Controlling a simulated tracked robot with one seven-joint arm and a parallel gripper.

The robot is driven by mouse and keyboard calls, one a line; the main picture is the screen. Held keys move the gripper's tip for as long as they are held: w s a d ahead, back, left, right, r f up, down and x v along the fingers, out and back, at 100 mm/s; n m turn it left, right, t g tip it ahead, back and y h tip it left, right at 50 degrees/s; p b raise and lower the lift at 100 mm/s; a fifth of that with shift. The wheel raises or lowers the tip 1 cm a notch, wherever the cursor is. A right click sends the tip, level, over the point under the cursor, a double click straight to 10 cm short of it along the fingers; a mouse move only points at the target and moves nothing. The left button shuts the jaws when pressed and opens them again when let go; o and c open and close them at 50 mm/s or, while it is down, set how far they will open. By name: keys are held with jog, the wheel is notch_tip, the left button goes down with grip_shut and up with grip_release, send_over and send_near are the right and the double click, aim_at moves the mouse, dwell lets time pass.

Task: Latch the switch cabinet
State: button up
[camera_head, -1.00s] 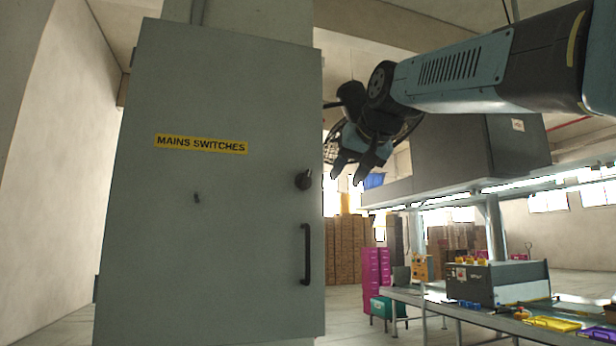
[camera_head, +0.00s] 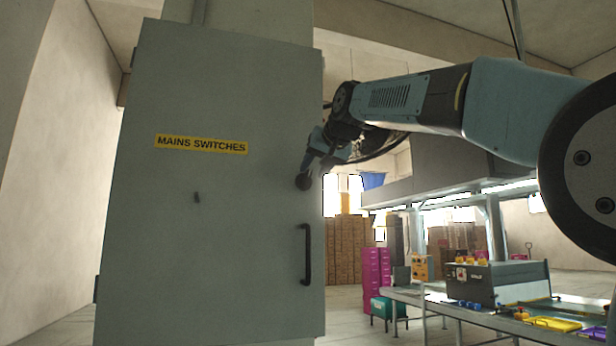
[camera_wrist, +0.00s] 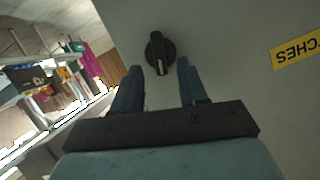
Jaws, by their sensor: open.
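The grey switch cabinet (camera_head: 200,265) has a yellow "MAINS SWITCHES" label (camera_head: 201,144) on its door, which looks closed. A black latch knob (camera_head: 303,181) is near the door's right edge, above a black bar handle (camera_head: 306,254). My gripper (camera_head: 318,163) is in front of the door at the knob, partly overlapping it in the head view. In the wrist view, the knob (camera_wrist: 159,52) lies just beyond the open fingers (camera_wrist: 157,82), roughly between them and nearer the left one. The fingers are empty. The label also shows there, upside down (camera_wrist: 296,49).
Stacked brown boxes (camera_head: 348,250) and a magenta cabinet (camera_head: 376,272) are behind. A dark raised housing (camera_head: 440,180) is behind my arm.

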aim_at(309, 176)
jog(key=shift+x, duration=2.1)
